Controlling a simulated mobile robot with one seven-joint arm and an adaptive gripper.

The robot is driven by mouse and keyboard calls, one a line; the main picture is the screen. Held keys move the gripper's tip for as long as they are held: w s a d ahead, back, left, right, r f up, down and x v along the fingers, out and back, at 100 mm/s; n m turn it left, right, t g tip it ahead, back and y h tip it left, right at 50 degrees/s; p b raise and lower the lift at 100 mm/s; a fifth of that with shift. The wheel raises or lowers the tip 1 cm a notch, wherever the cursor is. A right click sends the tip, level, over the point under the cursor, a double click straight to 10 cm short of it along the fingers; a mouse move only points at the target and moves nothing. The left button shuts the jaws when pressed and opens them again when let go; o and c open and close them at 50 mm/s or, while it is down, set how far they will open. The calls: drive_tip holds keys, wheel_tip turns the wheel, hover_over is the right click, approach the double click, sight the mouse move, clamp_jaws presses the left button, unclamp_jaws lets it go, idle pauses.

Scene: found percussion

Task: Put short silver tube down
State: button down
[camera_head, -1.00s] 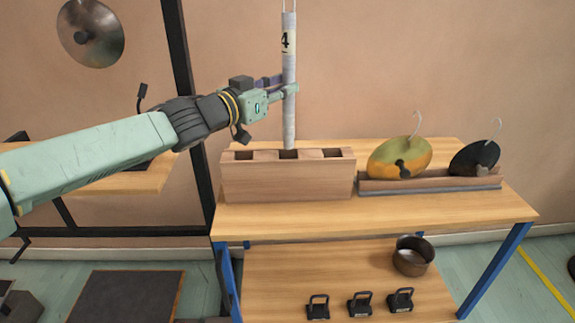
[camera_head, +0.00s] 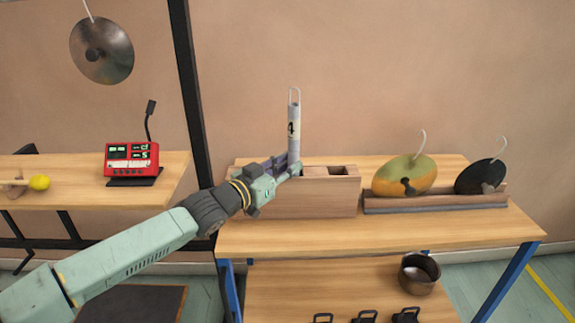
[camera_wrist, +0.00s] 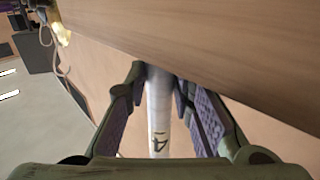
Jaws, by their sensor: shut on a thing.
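The silver tube (camera_head: 294,132) stands upright, marked "4", with a wire loop at its top. My gripper (camera_head: 295,170) is shut on it, low on the part that shows. The tube's lower part is hidden behind my gripper and inside or behind the wooden block (camera_head: 325,200), so I cannot tell whether it touches the bottom of a slot. In the wrist view the tube (camera_wrist: 158,110) lies between my two fingers, close to the block's wooden face (camera_wrist: 200,40). One open slot (camera_head: 338,171) shows at the block's right end.
A yellow-green disc (camera_head: 405,173) and a black disc (camera_head: 480,176) lean in a wooden rack (camera_head: 435,204) to the right. A red device (camera_head: 131,158) stands on the left table. A metal pot (camera_head: 419,273) sits on the lower shelf. The table front is clear.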

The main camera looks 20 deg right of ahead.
drive_tip(key=shift+f, duration=0.15)
drive_tip(key=c, duration=1.4)
unclamp_jaws()
